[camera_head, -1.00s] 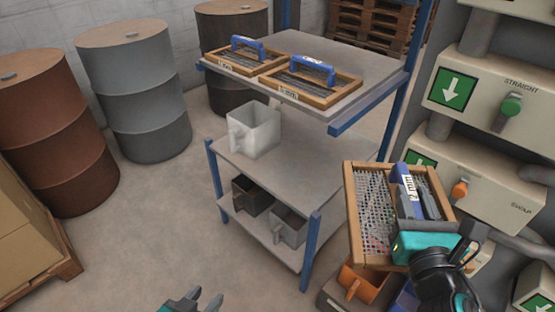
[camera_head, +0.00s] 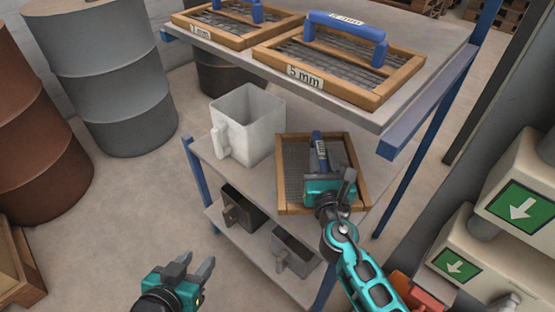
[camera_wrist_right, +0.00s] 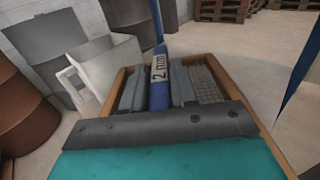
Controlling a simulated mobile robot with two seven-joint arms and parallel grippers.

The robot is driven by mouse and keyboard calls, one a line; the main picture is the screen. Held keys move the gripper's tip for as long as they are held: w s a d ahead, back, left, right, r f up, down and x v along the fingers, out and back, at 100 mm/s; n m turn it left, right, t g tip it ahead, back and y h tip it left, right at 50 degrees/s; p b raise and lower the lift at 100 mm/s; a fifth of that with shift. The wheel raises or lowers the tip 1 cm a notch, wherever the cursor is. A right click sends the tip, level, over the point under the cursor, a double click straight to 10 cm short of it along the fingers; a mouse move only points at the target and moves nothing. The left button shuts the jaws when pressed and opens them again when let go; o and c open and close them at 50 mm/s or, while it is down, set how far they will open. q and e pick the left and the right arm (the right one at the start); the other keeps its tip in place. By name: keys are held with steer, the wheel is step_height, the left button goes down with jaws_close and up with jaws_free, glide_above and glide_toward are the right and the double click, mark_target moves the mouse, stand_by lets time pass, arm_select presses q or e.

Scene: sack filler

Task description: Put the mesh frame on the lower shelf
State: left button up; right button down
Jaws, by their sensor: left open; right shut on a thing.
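A wood-rimmed mesh frame (camera_head: 295,165) with a blue handle (camera_wrist_right: 160,78) is held by my right gripper (camera_head: 330,182), which is shut on that handle. The handle's label reads 2 mm in the right wrist view. In the head view the frame is over the shelf below the top board (camera_head: 268,192), right of a white jug. I cannot tell whether its underside touches the shelf. The arm and gripper hide part of its right side. My left gripper (camera_head: 194,270) is open and empty, left of the rack, low in the view.
The white jug (camera_head: 252,120) stands close to the frame's left side. The top board above (camera_head: 400,105) carries two more mesh frames, one (camera_head: 340,75) labelled 5 mm. Dark and grey containers (camera_head: 290,252) stand on the bottom shelf. A blue post (camera_head: 400,195) rises at the right.

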steer(key=f+b, duration=0.1)
steer(key=f, duration=0.1)
steer(key=f+b, duration=0.3)
steer(key=f, duration=0.1)
steer(key=shift+w+a+f, duration=0.1)
steer(key=shift+w+a, duration=0.05)
steer(key=shift+w, duration=0.1)
step_height(320, 180, down, 4)
steer(key=b, duration=0.3)
steer(key=shift+f, duration=0.1)
steer(key=c, duration=0.9)
jaws_free()
